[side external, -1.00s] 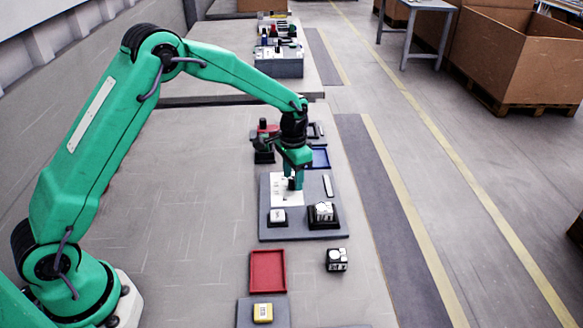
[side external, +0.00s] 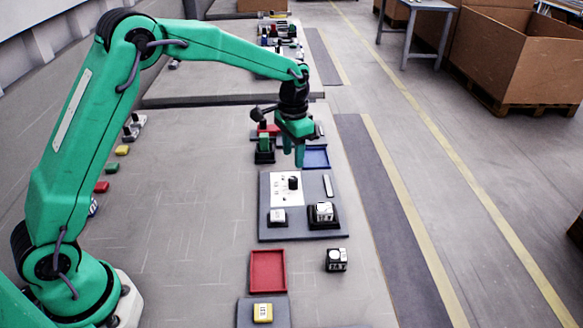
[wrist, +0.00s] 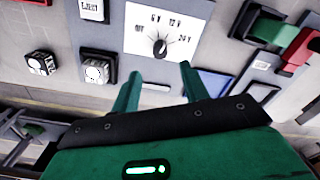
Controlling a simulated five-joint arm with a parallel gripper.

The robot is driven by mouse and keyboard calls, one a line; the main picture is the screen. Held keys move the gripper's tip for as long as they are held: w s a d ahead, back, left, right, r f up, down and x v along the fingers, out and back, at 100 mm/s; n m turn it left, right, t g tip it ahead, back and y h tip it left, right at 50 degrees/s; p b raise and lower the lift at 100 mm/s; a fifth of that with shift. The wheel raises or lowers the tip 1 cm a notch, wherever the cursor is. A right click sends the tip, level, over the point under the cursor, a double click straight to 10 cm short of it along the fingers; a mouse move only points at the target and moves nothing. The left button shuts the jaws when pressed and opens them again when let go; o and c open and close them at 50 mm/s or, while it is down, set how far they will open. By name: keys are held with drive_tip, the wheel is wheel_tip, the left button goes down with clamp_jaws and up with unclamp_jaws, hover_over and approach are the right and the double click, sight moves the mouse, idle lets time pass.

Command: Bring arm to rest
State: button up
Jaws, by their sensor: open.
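My gripper (side external: 299,162) hangs above the grey panel, pointing down, open and empty. In the wrist view its two green fingers (wrist: 158,76) are spread apart with nothing between them. The black dial knob (side external: 293,183) stands on a white plate (side external: 281,199) marked with voltages. In the wrist view the knob (wrist: 160,46) is just beyond the fingertips, clear of them. I cannot tell exactly which mark the knob points to.
On the grey panel (side external: 267,231) are a white button (side external: 278,216) and a white-topped block (side external: 323,211). A blue tray (side external: 316,158) is behind. Clear bench lies left of the panel.

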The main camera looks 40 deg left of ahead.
drive_tip(key=shift+r, duration=0.2)
drive_tip(key=s+a+r+n+t, duration=0.1)
drive_tip(key=s+a+r+t, duration=0.1)
drive_tip(key=s+r, duration=0.75)
drive_tip(key=s+a+r+n+t, duration=0.2)
drive_tip(key=s+r, duration=0.4)
drive_tip(key=s, duration=0.6)
drive_tip(key=s+f+n+t, duration=0.1)
drive_tip(key=s, duration=0.8)
drive_tip(key=shift+f+t, duration=0.3)
